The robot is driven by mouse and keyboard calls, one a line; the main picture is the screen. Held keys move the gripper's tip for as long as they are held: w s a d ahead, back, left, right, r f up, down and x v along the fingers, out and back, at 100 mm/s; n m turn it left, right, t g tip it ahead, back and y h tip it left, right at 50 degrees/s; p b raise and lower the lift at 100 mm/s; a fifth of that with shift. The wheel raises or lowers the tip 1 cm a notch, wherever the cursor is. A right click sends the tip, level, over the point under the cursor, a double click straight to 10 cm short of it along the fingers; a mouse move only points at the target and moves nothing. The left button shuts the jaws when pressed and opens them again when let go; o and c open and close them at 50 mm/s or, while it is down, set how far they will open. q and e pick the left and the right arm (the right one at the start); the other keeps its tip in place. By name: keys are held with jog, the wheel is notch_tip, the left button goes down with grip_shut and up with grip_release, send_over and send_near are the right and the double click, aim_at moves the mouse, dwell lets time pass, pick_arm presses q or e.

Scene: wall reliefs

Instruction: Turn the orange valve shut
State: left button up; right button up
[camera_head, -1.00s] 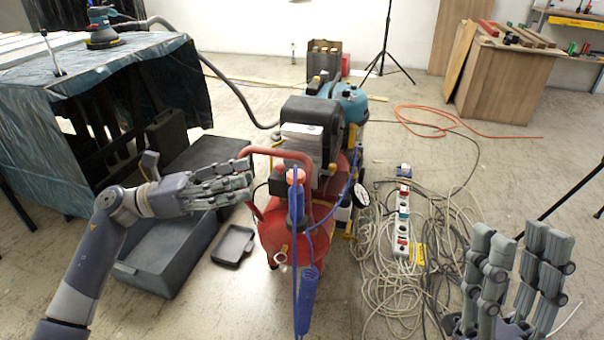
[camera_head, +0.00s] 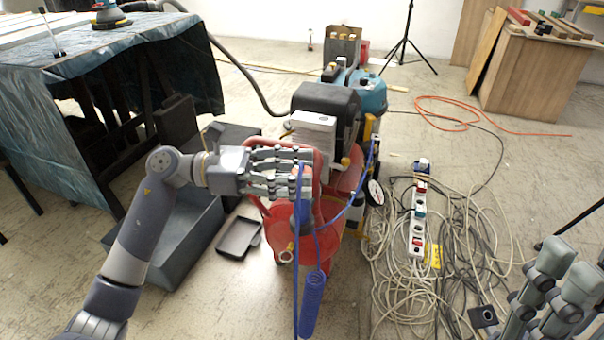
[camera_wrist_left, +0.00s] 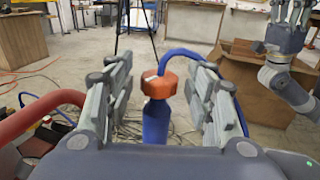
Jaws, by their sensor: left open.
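The orange valve (camera_wrist_left: 160,84) is a small orange knob on a blue upright body (camera_wrist_left: 156,122). In the wrist view it sits between the fingers of my left gripper (camera_wrist_left: 160,78), with a gap on each side. In the head view my left gripper (camera_head: 300,171) reaches in from the left over the red compressor (camera_head: 325,240), and its fingers largely hide the valve. My left gripper is open around the valve. My right gripper (camera_head: 568,285) is open and empty at the lower right of the head view, partly cut off by the edge.
A coiled blue hose (camera_head: 312,292) hangs below the valve. The compressor's red handle tube (camera_wrist_left: 35,115) runs beside my left fingers. Tangled cables and a white power strip (camera_head: 418,225) lie on the floor at right. An open dark case (camera_head: 190,235) stands left.

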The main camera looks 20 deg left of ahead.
pick_arm(q)
jog(key=shift+w+d, duration=0.15)
jog(key=shift+d, duration=0.35)
jog(key=shift+c, duration=0.2)
jog(key=c, duration=1)
jog(key=shift+c, duration=0.2)
